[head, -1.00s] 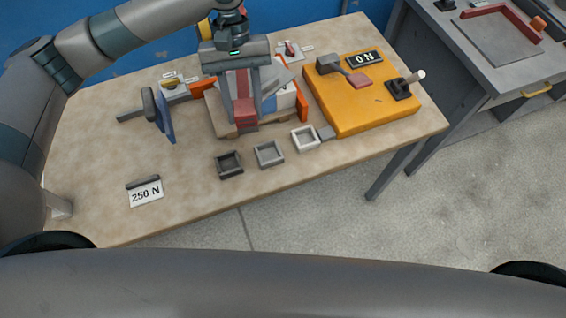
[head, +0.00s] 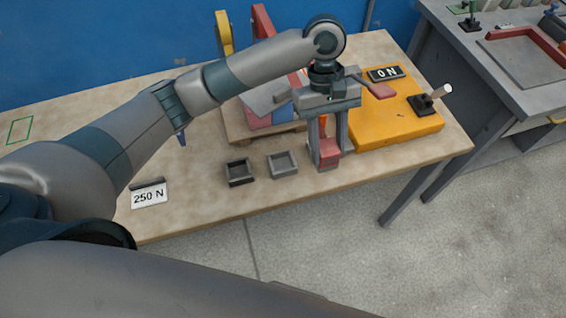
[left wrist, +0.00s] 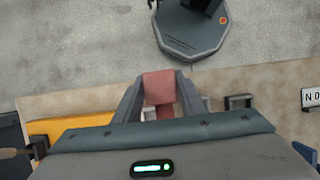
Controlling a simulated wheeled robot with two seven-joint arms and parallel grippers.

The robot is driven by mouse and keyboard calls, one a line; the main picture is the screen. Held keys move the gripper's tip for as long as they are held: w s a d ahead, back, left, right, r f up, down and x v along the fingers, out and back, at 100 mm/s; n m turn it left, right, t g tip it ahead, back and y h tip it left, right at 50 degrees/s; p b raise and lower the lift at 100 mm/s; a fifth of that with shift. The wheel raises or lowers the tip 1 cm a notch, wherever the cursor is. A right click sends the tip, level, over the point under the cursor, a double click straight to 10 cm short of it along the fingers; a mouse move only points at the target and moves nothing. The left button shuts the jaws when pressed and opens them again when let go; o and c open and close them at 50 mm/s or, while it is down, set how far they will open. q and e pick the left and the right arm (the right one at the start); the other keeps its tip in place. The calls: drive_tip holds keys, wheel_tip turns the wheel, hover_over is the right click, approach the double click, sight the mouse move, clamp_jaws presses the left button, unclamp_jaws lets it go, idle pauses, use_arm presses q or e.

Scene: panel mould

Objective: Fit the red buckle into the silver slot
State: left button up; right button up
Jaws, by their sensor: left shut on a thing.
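My left gripper (head: 329,157) is shut on the red buckle (head: 328,147), a red block held between its two fingers and pointing down. The buckle also shows between the fingers in the left wrist view (left wrist: 159,88). The gripper is at the right end of a row of small square frames, in front of the orange block. It hides the palest frame, probably the silver slot, so I cannot tell whether the buckle touches it. The grey frame (head: 283,175) and the dark frame (head: 240,182) are empty. My right gripper is not in view.
An orange block (head: 395,130) with a black sign and a lever (head: 423,104) stands right of the gripper. A wooden tray (head: 232,131) with coloured parts lies behind the frames. A "250 N" card (head: 150,196) stands at left.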

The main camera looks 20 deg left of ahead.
use_arm(q)
drive_tip(key=w+a+f+p, duration=0.2)
drive_tip(key=a+f, duration=0.5)
drive_tip(key=a, duration=0.4)
drive_tip(key=shift+w+a+p, duration=0.15)
drive_tip(key=shift+w+p, duration=0.05)
drive_tip(key=shift+p, duration=0.2)
wheel_tip(320, 180, down, 3)
drive_tip(key=shift+f+p, duration=0.2)
drive_tip(key=shift+p, duration=0.45)
drive_tip(key=shift+f, duration=0.3)
